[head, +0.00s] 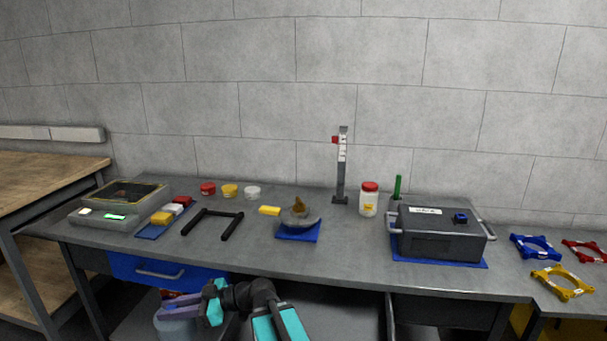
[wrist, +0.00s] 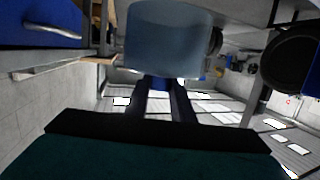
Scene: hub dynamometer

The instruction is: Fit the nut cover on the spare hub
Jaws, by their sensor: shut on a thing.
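What looks like the spare hub, a grey disc with a rusty brown raised centre (head: 300,213), sits on a blue mat (head: 298,236) at mid-bench in the head view. My gripper (head: 170,314) is low in front of the bench, below the blue drawer and well away from the hub. In the wrist view its dark fingers (wrist: 162,88) are close together, with a small patch of blue at their tips. I cannot tell which thing is the nut cover. Red (head: 208,189), yellow (head: 230,191) and white (head: 252,193) caps stand at the back.
The blue drawer (head: 165,270) looks shut.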

